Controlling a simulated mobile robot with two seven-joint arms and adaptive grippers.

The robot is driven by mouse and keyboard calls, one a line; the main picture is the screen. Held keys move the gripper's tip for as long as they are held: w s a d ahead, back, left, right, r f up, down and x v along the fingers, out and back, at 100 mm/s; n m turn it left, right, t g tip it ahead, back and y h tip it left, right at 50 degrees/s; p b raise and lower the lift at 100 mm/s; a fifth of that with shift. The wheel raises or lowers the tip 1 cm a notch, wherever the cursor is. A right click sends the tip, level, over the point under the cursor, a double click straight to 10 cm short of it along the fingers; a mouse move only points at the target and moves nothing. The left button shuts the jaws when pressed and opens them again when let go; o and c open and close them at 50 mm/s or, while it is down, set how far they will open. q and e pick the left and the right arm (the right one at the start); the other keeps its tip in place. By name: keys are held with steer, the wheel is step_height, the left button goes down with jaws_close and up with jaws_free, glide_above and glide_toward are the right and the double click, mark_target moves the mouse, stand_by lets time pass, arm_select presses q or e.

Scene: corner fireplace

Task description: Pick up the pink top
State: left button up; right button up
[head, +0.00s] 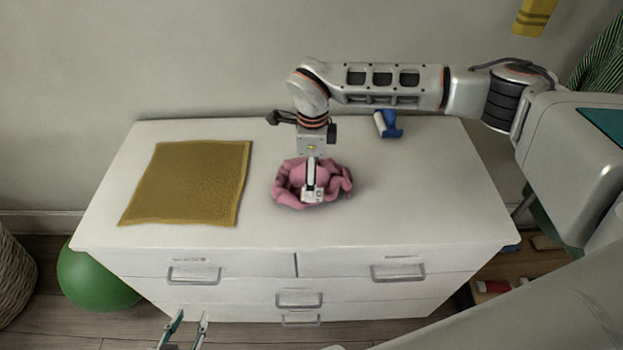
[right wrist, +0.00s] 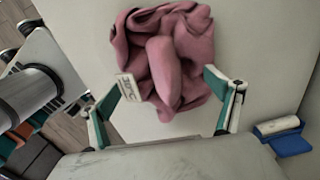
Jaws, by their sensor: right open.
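The crumpled pink top (head: 285,188) lies in a heap on the white dresser top (head: 400,215), near its middle. In the right wrist view the pink top (right wrist: 165,55) shows a white care label on its left side. My right gripper (head: 313,195) points down over the top and covers part of it in the head view. Its fingers (right wrist: 167,93) are open, one to either side of the lower part of the top; I cannot tell whether they touch it. My left gripper (head: 187,320) is open and empty, low in front of the dresser's drawers.
A flat mustard cloth (head: 190,185) lies on the dresser's left side. A blue and white object (head: 387,124) lies at the back right. A green ball (head: 95,278) and a wicker basket (head: 18,280) stand on the floor at left. The dresser's front right is clear.

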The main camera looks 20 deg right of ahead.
steer(key=c, duration=1.8)
steer(key=shift+s+f, duration=0.1)
steer(key=shift+f, duration=0.05)
steer(key=shift+c, duration=0.3)
